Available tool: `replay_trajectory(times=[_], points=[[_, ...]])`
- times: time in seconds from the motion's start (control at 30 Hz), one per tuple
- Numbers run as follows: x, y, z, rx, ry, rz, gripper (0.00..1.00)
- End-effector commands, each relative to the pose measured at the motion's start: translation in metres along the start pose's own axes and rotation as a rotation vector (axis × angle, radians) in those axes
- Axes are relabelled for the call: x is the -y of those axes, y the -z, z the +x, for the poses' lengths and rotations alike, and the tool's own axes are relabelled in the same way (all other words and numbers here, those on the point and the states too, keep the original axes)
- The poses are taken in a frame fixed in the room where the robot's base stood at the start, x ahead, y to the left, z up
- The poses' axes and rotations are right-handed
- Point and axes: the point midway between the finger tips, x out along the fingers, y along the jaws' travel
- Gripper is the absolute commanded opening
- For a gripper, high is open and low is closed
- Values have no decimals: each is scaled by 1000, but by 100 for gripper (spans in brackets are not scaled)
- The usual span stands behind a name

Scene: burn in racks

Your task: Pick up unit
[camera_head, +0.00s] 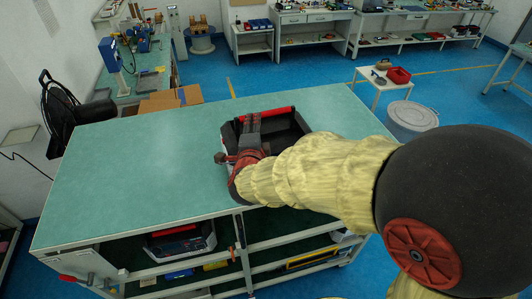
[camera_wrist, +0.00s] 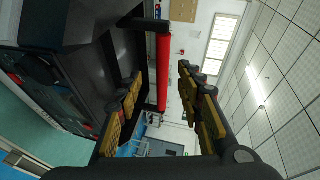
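The unit is a black box with a red bar handle, standing on the green-topped workbench. Its dark body (camera_head: 286,131) and red handle (camera_head: 275,112) show in the head view, partly hidden by my gripper and arm. My gripper (camera_head: 254,124) is over the unit's left part, its fingers pointing toward the handle. In the wrist view the red handle (camera_wrist: 163,72) lies across the gap between the fingers, and the unit's body (camera_wrist: 95,75) is at the left. My gripper (camera_wrist: 165,92) is open, with space visible between handle and fingers; I cannot tell whether the handle is fully between them.
The workbench top (camera_head: 150,160) is clear to the left. A second similar unit (camera_head: 182,242) sits on the shelf below. A black chair (camera_head: 70,115) stands at the left.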

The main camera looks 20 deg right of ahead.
Motion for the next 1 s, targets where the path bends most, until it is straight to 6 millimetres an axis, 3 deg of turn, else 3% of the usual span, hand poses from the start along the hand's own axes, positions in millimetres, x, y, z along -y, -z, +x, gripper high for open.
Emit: replay_trajectory(times=[0.23, 0.8, 1.0], points=[[-7, 11, 11, -89, 36, 65, 37], [4, 21, 71, -89, 36, 64, 37], [3, 22, 82, -87, 36, 64, 37]])
